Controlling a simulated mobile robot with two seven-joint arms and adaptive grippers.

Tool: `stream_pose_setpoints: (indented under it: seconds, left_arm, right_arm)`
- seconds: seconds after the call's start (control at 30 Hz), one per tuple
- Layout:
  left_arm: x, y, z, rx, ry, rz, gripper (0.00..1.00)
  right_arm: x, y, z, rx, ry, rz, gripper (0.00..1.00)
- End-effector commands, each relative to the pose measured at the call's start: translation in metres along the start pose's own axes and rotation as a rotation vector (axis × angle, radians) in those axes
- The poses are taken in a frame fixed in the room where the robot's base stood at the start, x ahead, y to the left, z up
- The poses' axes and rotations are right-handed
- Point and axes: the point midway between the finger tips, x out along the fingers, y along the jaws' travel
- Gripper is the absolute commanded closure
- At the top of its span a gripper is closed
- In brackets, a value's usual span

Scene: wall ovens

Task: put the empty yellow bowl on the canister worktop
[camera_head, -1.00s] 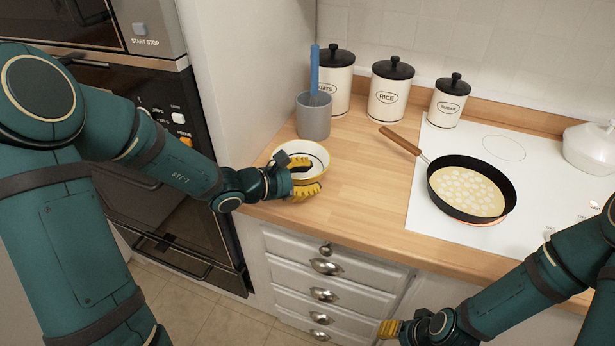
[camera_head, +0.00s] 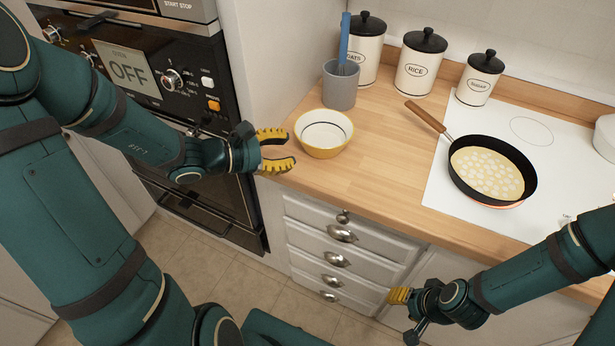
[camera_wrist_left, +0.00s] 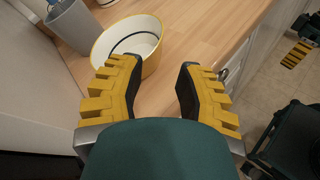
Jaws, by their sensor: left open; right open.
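The yellow bowl (camera_head: 323,134), white inside with a dark ring, stands upright and empty on the wooden worktop (camera_head: 375,165) that also bears the canisters. My left gripper (camera_head: 288,150) is open and just left of the bowl, apart from it, near the worktop's left edge. In the left wrist view the bowl (camera_wrist_left: 128,48) is beyond the two open yellow fingers (camera_wrist_left: 150,95), with nothing between them. My right gripper (camera_head: 393,296) is low in front of the drawers and is open and empty.
A grey utensil cup (camera_head: 341,86) stands behind the bowl. Canisters marked rice (camera_head: 417,66) and others line the back wall. A pan (camera_head: 490,172) with food sits on the white hob (camera_head: 442,187), its handle pointing toward the canisters. Wall ovens (camera_head: 150,80) stand left.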

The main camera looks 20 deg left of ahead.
Motion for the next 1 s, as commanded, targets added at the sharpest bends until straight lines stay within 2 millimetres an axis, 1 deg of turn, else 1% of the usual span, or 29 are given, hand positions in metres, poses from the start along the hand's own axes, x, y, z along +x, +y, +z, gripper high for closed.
stream_pose_setpoints:
  seconds: [0.07, 0.17, 0.27, 0.3, 0.37, 0.4, 0.47, 0.5, 0.57, 0.6, 0.7, 0.8, 0.9, 1.0]
  left_arm:
    - [0.0, -0.002, -0.001, 0.001, 0.002, -0.007, 0.66]
    - [0.009, -0.02, -0.008, 0.015, 0.023, -0.082, 0.66]
    - [0.024, -0.063, -0.025, 0.068, 0.075, -0.259, 0.66]
    - [0.029, -0.085, -0.034, 0.106, 0.103, -0.352, 0.66]
    - [0.035, -0.119, -0.049, 0.183, 0.146, -0.498, 0.66]
    - [0.037, -0.141, -0.06, 0.249, 0.171, -0.595, 0.66]
    - [0.038, -0.169, -0.077, 0.361, 0.204, -0.728, 0.66]
    - [0.038, -0.186, -0.088, 0.445, 0.221, -0.809, 0.66]
    - [0.04, -0.207, -0.104, 0.591, 0.236, -0.919, 0.66]
    - [0.042, -0.219, -0.114, 0.695, 0.238, -0.98, 0.66]
    - [0.053, -0.24, -0.133, 0.967, 0.216, -1.082, 0.66]
    - [0.071, -0.256, -0.142, 1.211, 0.161, -1.113, 0.66]
    - [0.087, -0.268, -0.142, 1.394, 0.095, -1.101, 0.66]
    - [0.099, -0.276, -0.139, 1.502, 0.046, -1.076, 0.66]
  right_arm:
    - [0.0, 0.0, 0.0, 0.0, 0.0, 0.0, 0.53]
    - [0.0, 0.0, 0.0, 0.0, -0.001, 0.0, 0.53]
    - [0.0, 0.0, 0.0, 0.0, -0.001, 0.0, 0.53]
    - [0.0, 0.0, 0.0, 0.0, -0.001, 0.0, 0.53]
    - [0.0, 0.0, 0.0, 0.0, 0.0, 0.0, 0.53]
    - [0.0, 0.0, 0.0, 0.0, 0.0, 0.0, 0.53]
    - [0.0, 0.0, 0.0, 0.0, 0.0, 0.0, 0.53]
    - [0.0, 0.0, 0.0, 0.0, 0.0, 0.0, 0.53]
    - [0.0, 0.0, 0.0, 0.0, 0.0, 0.0, 0.53]
    - [0.0, 0.0, 0.0, 0.0, 0.0, 0.0, 0.53]
    - [0.0, 0.0, 0.0, 0.0, 0.0, 0.0, 0.53]
    - [0.0, 0.0, 0.0, 0.0, 0.0, 0.0, 0.53]
    - [0.0, 0.0, 0.0, 0.0, 0.0, 0.0, 0.53]
    - [0.0, 0.0, 0.0, 0.0, 0.0, 0.0, 0.53]
